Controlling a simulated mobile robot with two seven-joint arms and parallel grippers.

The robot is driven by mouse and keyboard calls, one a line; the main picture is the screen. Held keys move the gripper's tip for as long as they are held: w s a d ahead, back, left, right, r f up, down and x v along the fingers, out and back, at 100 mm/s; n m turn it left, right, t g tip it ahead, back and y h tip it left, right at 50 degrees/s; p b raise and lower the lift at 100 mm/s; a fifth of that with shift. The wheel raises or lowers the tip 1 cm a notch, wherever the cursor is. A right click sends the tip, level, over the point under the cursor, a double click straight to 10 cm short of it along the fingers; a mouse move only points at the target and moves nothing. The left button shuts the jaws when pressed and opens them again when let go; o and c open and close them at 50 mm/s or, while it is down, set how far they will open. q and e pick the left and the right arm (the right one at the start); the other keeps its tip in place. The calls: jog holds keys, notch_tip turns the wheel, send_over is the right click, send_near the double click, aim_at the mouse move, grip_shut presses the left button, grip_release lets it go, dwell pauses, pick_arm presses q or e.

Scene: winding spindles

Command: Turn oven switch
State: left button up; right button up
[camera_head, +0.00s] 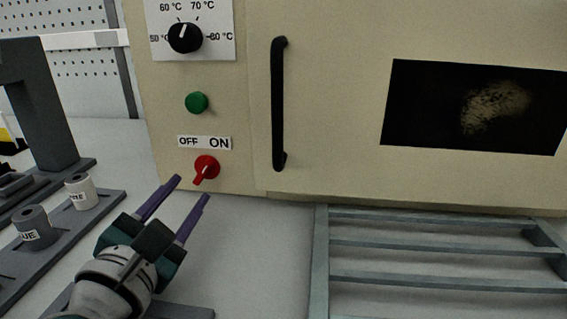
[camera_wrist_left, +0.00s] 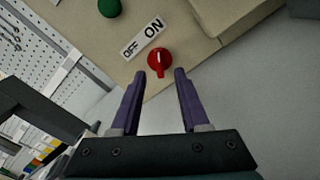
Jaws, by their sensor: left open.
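The red oven switch (camera_head: 206,167) is on the lower left of the beige oven front, under a white OFF/ON label (camera_head: 204,142). Its pointer is turned down and to the left, toward the OFF side, in the head view. My left gripper (camera_head: 192,188) is just below and in front of the switch, with its purple fingers apart and nothing between them. In the left wrist view the switch (camera_wrist_left: 159,62) lies ahead of the open fingers (camera_wrist_left: 160,73), roughly centred between their tips. The fingers appear not to touch it. My right gripper is not in view.
A green button (camera_head: 196,103) and a black temperature dial (camera_head: 185,38) sit above the switch. The black oven handle (camera_head: 279,104) is to the right. A grey rack (camera_head: 430,247) stands at lower right. Labelled spindles (camera_head: 80,191) on a grey base are at left.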

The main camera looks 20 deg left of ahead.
aim_at(202, 173)
pick_arm(q)
jog(key=x, duration=0.5)
jog(key=shift+w+a+b, duration=0.15)
jog(key=shift+w+b, duration=0.15)
jog(key=shift+b, duration=0.05)
grip_shut()
